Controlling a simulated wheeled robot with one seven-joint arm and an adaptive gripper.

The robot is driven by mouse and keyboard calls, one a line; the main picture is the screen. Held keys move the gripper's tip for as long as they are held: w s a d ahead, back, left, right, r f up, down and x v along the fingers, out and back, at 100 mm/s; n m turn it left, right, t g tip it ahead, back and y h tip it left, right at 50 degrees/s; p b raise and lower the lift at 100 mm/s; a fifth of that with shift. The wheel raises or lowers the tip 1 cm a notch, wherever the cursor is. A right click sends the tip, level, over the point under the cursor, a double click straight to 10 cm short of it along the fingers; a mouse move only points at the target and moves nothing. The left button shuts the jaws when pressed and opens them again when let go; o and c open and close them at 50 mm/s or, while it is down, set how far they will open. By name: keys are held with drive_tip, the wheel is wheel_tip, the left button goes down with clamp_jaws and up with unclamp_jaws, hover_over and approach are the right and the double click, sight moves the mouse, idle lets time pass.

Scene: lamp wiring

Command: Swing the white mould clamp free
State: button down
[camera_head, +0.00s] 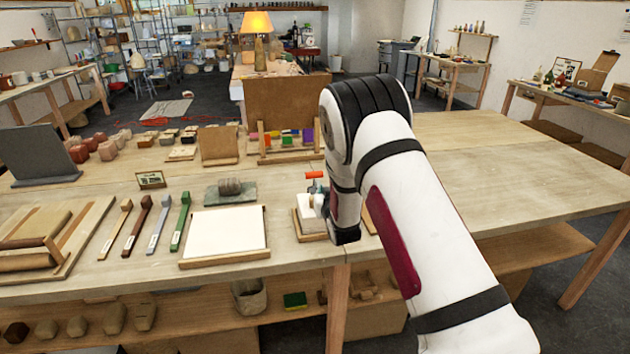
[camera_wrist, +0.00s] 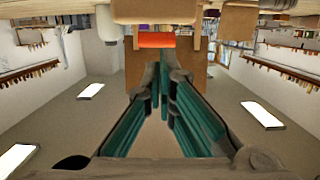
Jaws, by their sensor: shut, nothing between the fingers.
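The white mould (camera_head: 305,206) stands on a small wooden base at the front edge of the bench, left of my wrist. The clamp's orange handle (camera_head: 314,175) shows above the mould; the rest of the clamp is mostly hidden by my arm. In the wrist view the orange handle (camera_wrist: 155,40) lies crosswise just beyond the fingertips. My gripper (camera_wrist: 164,66) is shut with its teal-padded fingers together and empty. Whether the tips touch the handle I cannot tell.
Coloured strips (camera_head: 180,222) and a white sheet on a board (camera_head: 225,232) lie left of the mould. An upright wooden board (camera_head: 219,144) and a rack with coloured pieces (camera_head: 286,140) stand behind. The bench to the right (camera_head: 520,170) is clear.

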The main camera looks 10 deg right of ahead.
sight(313, 173)
drive_tip(key=w, duration=0.3)
drive_tip(key=w+f, duration=0.1)
drive_tip(key=w, duration=0.2)
drive_tip(key=w+f, duration=0.1)
drive_tip(key=w, duration=0.2)
drive_tip(key=shift+w, duration=0.25)
drive_tip(key=shift+r+b, duration=0.1)
drive_tip(key=shift+b, duration=0.2)
drive_tip(key=shift+w+g+b, duration=0.4)
drive_tip(key=shift+b, duration=0.05)
drive_tip(key=shift+w+r, duration=0.1)
drive_tip(key=w+g+b, duration=0.2)
drive_tip(key=b, duration=0.1)
drive_tip(key=shift+w+r+b, duration=0.15)
drive_tip(key=shift+w+b, duration=0.25)
drive_tip(key=w+f+g+b, duration=0.2)
drive_tip(key=w+b, duration=0.6)
drive_tip(key=b, duration=0.6)
drive_tip(key=shift+w+f+g, duration=0.15)
drive_tip(key=shift+f+g, duration=0.05)
drive_tip(key=shift+g, duration=0.4)
